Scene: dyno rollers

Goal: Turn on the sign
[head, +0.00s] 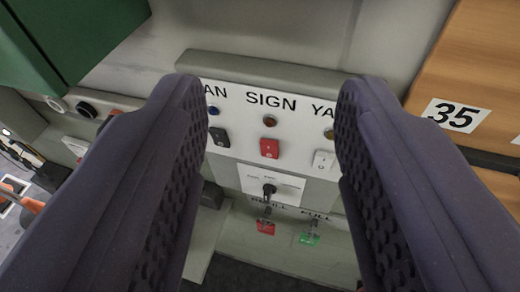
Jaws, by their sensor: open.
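The sign switch is a red rocker (269,148) on a white label panel, below the word SIGN. A small reddish-brown lamp (270,121) sits between the word and the rocker and looks unlit. My gripper (268,105) is open, with its two dark padded fingers on either side of the panel. The red rocker lies between the fingers, ahead of them, and nothing is held. Whether a finger touches the panel cannot be told. The fingers hide parts of the labels at both sides.
A black rocker (219,137) and a white rocker (323,161) flank the red one. A black rotary knob (269,189) is below, with red (266,227) and green (309,238) tags lower down. A wooden box marked 35 (455,115) is at right, a green box (75,40) upper left.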

